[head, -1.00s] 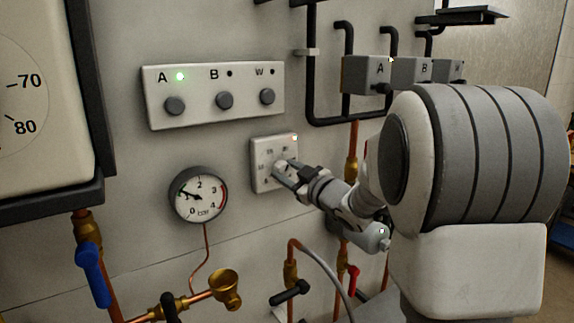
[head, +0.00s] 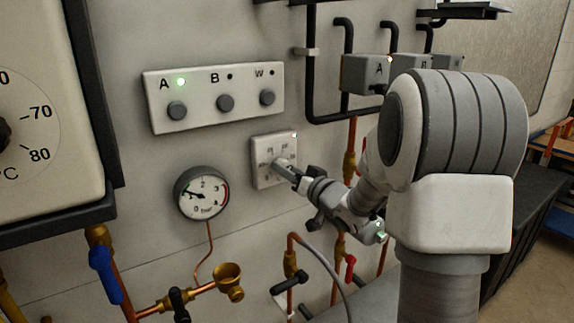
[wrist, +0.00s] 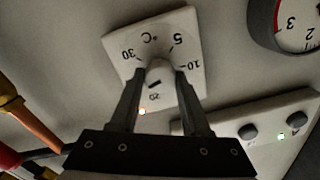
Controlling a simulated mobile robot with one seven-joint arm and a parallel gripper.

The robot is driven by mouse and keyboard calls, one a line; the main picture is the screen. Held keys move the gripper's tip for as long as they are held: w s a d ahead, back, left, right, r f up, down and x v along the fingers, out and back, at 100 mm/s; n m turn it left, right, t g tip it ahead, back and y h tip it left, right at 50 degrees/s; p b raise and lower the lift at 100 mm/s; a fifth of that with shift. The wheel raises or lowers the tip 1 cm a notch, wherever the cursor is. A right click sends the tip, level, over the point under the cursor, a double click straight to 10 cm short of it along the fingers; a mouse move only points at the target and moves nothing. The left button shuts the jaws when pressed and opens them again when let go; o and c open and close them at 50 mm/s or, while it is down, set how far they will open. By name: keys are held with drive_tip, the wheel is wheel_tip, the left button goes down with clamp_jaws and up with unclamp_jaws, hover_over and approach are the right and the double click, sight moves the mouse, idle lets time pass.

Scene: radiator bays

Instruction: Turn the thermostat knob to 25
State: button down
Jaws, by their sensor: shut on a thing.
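The thermostat is a square white plate (head: 262,150) on the wall in the middle of the head view. Its scale shows 5, 10, 20, 30 and °C in the wrist view (wrist: 186,28), where it appears upside down. The round light knob (wrist: 157,72) sits at its centre with a short dark mark on the side near the 20; its exact setting is hard to read. My gripper (wrist: 159,76) is shut on the knob, one finger on each side. The fingers cover part of the scale, and 25 is not visible.
A white three-button panel (head: 150,88) is above the thermostat, its A lamp green. A pressure gauge (head: 202,194) is at lower left. Copper pipes with a red-handled valve (head: 350,268) run below. Grey boxes (head: 366,73) and black pipes are above right.

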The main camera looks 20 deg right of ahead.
drive_tip(key=shift+m, duration=0.5)
drive_tip(key=shift+c, duration=1.8)
unclamp_jaws()
drive_tip(key=shift+s, duration=0.15)
drive_tip(key=v, duration=1.7)
drive_tip(key=shift+d+b, duration=0.15)
drive_tip(key=shift+b, duration=0.2)
drive_tip(key=shift+f, duration=0.1)
